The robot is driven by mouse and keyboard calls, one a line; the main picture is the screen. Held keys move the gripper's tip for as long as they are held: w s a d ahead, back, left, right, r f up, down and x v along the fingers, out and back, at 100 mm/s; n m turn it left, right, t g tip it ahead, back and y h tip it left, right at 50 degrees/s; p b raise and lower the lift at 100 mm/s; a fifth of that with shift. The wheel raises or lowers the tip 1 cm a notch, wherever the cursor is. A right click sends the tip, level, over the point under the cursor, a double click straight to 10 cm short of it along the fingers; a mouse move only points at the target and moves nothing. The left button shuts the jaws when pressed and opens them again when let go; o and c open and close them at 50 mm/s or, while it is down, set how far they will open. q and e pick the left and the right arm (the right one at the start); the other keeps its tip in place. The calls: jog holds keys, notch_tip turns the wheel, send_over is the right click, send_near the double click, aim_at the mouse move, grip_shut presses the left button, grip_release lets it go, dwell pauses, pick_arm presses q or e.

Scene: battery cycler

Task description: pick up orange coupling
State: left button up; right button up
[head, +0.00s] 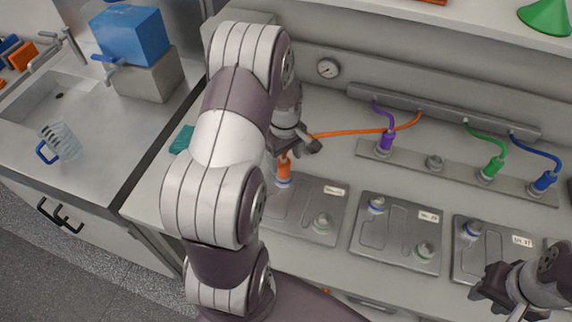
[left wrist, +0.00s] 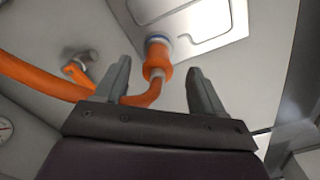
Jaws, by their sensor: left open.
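The orange coupling (head: 284,166) sits upright on the blue-ringed port of the leftmost grey plate (head: 302,207) in the head view. Its orange hose runs right to the rail behind. In the left wrist view the coupling (left wrist: 157,60) stands between the two finger lines, just beyond the fingertips, with its hose curving off to the left. My left gripper (head: 297,146) is right above the coupling; in the left wrist view its fingers (left wrist: 158,75) are apart with nothing clasped. My right gripper (head: 500,290) is at the lower right of the head view, away from the plates' left end; its fingers are partly unclear.
Purple (head: 386,141), green (head: 494,167) and blue (head: 544,181) couplings stand on a strip to the right, their hoses running to a back rail (head: 440,108). More grey plates (head: 398,232) lie rightward. A sink (head: 55,95) and jug (head: 62,142) are at left.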

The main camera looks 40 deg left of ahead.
aim_at(284, 166)
pick_arm(q)
jog(key=f, duration=0.1)
jog(key=f+p, duration=0.1)
jog(key=f, duration=0.2)
jog(key=shift+a+f, duration=0.2)
jog(key=shift+a, duration=0.2)
jog(key=shift+w+f, duration=0.1)
jog(key=shift+f, duration=0.2)
jog(key=shift+d, duration=0.15)
jog(key=c, duration=1.2)
jog(key=shift+c, duration=0.2)
